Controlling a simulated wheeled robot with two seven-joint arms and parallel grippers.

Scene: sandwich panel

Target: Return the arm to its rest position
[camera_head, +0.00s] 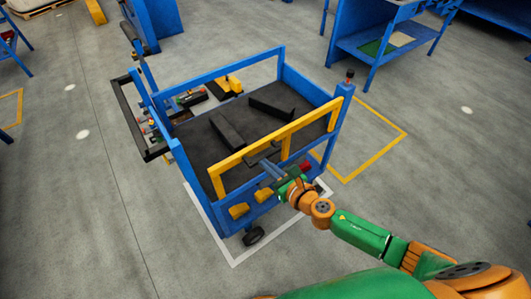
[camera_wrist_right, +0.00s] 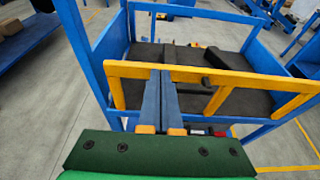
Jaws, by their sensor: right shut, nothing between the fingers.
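My right gripper (camera_head: 263,163) reaches in from the lower right, at the yellow front rail (camera_head: 232,160) of a blue cart. In the right wrist view its two blue fingers (camera_wrist_right: 161,76) lie side by side, shut, with nothing between them. Their tips overlap the yellow rail (camera_wrist_right: 130,69) in that view; I cannot tell whether they touch it. My right arm (camera_head: 362,235) is stretched out toward the cart, with green and orange links. My left gripper is not in view.
The blue cart (camera_head: 341,112) holds dark blocks (camera_head: 271,109) on its black deck. Blue workbenches (camera_head: 345,38) stand at the back right. Yellow and red parts sit on the cart's front below the rail. Grey floor (camera_head: 440,150) is clear to the right.

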